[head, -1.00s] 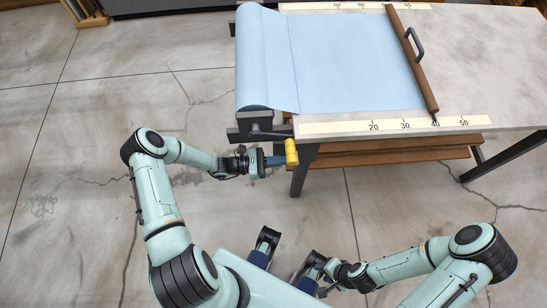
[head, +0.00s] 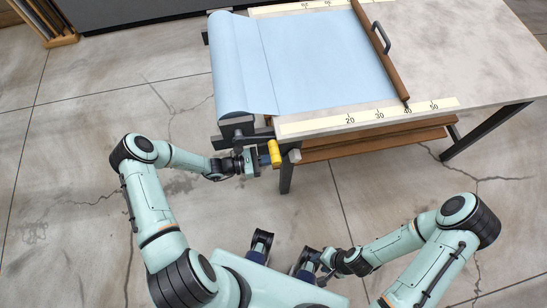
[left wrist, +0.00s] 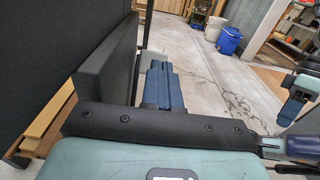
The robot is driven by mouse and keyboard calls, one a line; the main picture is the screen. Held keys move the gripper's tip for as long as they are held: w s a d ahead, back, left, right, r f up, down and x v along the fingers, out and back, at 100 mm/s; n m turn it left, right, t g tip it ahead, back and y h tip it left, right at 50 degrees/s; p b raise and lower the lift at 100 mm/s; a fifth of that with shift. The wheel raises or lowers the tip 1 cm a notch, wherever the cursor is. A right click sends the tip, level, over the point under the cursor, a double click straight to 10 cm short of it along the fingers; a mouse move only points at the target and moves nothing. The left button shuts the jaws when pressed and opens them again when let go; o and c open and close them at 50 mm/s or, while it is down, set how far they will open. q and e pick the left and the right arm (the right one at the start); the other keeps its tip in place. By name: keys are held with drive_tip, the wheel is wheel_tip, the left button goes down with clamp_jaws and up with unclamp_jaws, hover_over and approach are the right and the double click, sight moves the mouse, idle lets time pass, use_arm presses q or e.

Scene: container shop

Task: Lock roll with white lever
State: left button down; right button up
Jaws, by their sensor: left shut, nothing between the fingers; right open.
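A light blue roll (head: 228,65) lies at the left end of the table, its sheet spread to the right. Below its near end are dark brackets and a yellow handle (head: 274,153). A small pale block (head: 294,155) shows just right of the handle; it may be the white lever. My left gripper (head: 262,161) is shut and empty, its tips at the yellow handle's left side; contact is unclear. In the left wrist view its blue fingers (left wrist: 161,88) lie together beside a dark panel. My right gripper (head: 318,266) is open, low near my base, partly hidden.
The table (head: 470,60) carries ruler strips (head: 375,115) and a brown bar (head: 375,50) with a dark handle across the sheet. A brown shelf (head: 370,145) and dark legs are below. Floor left of the table is clear. A blue bin (left wrist: 229,41) stands far off.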

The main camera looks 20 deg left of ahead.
use_arm(q)
drive_tip(key=v, duration=1.3)
drive_tip(key=shift+s+a+b, duration=0.2)
drive_tip(key=shift+b, duration=0.2)
